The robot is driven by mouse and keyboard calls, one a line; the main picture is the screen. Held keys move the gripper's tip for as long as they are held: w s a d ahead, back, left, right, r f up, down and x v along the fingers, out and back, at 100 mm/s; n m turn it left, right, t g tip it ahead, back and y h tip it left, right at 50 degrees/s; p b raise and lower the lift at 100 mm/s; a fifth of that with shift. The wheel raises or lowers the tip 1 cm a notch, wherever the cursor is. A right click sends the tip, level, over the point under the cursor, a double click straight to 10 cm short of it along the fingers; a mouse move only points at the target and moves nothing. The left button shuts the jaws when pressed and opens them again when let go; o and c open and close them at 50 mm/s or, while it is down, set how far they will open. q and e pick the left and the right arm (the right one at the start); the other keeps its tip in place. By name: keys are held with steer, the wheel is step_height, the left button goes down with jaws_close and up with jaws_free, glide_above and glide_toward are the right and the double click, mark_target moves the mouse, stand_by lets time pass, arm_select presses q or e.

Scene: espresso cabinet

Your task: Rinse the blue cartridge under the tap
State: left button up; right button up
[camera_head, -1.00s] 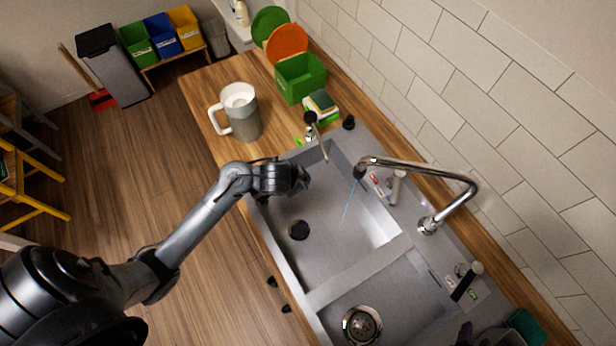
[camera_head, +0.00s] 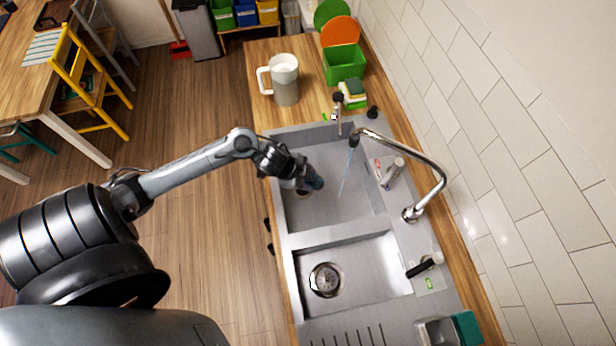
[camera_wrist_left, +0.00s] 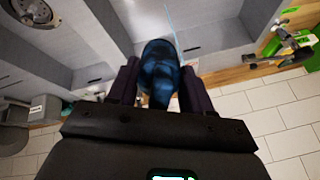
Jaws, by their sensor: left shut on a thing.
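My left gripper (camera_head: 300,182) is over the left side of the far sink basin. It is shut on the blue cartridge (camera_head: 315,183), which also shows in the left wrist view (camera_wrist_left: 158,68) between the two dark fingers. The chrome tap (camera_head: 432,172) stands on the sink's right side and arches over the far basin. A thin bluish stream of water (camera_head: 346,174) falls from its spout (camera_head: 354,139) into the basin. The cartridge is left of the stream and apart from it in the head view. My right gripper is not in view.
The near basin (camera_head: 370,268) is empty, with a round drain (camera_head: 325,279). A divider separates the basins. A white-handled jug (camera_head: 285,82), green box (camera_head: 344,64) and sponges (camera_head: 353,92) stand on the far counter. The tiled wall (camera_head: 500,120) bounds the right side.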

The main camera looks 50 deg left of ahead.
arm_select(q)
steer(key=shift+w+d+f, duration=0.1)
steer(key=shift+w+f, duration=0.1)
steer(key=shift+w, duration=0.5)
steer(key=w+d+f+b, duration=0.2)
steer(key=w+b, duration=0.3)
steer(key=w, duration=0.6)
steer(key=shift+w+d, duration=0.3)
steer(key=shift+d, duration=0.1)
steer(key=shift+f, duration=0.15)
steer(key=shift+d, duration=0.15)
steer(key=shift+s+d+p, duration=0.1)
steer(key=shift+d+p, duration=0.3)
steer(key=shift+d, duration=0.05)
steer(key=shift+a, duration=0.15)
